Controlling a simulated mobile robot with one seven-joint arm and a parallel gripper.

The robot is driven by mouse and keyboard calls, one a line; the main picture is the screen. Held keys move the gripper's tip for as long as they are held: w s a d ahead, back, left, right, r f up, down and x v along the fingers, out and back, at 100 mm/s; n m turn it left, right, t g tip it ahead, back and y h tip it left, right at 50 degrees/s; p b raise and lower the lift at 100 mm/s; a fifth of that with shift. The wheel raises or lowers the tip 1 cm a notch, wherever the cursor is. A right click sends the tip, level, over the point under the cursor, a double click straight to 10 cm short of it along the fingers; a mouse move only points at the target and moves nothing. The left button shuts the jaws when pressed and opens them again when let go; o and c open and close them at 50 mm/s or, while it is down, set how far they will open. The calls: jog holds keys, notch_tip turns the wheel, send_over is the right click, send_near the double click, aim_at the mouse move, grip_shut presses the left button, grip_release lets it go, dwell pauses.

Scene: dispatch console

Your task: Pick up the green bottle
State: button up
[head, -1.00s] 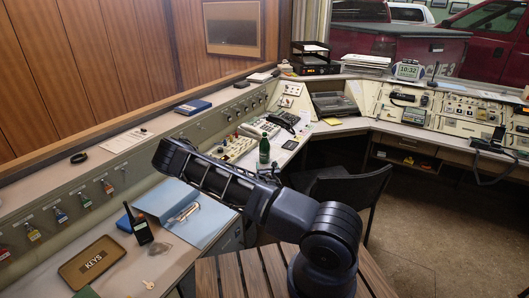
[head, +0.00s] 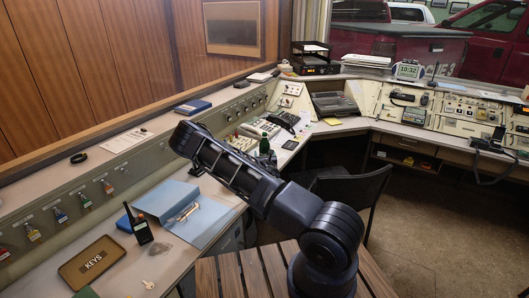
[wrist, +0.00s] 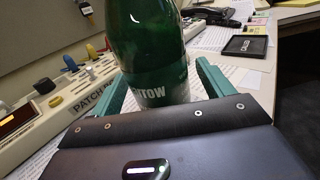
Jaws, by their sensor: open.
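The green bottle (head: 264,146) stands upright on the desk by the phone in the head view, its lower part hidden behind my arm. In the wrist view the bottle (wrist: 148,50) is large and close, with white lettering on it; its top is out of the picture. My gripper (wrist: 163,78) is open, with one teal finger on each side of the bottle. I cannot tell whether either finger touches it.
A patch panel (wrist: 65,115) with coloured plugs lies left of the bottle in the wrist view. A black tray (wrist: 246,46) and papers lie behind it on the right. In the head view, a desk phone (head: 284,121) stands beside the bottle and a black chair (head: 350,188) stands right of my arm.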

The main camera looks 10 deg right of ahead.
jog(key=c, duration=1.2)
jog(key=shift+o, duration=0.2)
jog(key=shift+r, duration=0.1)
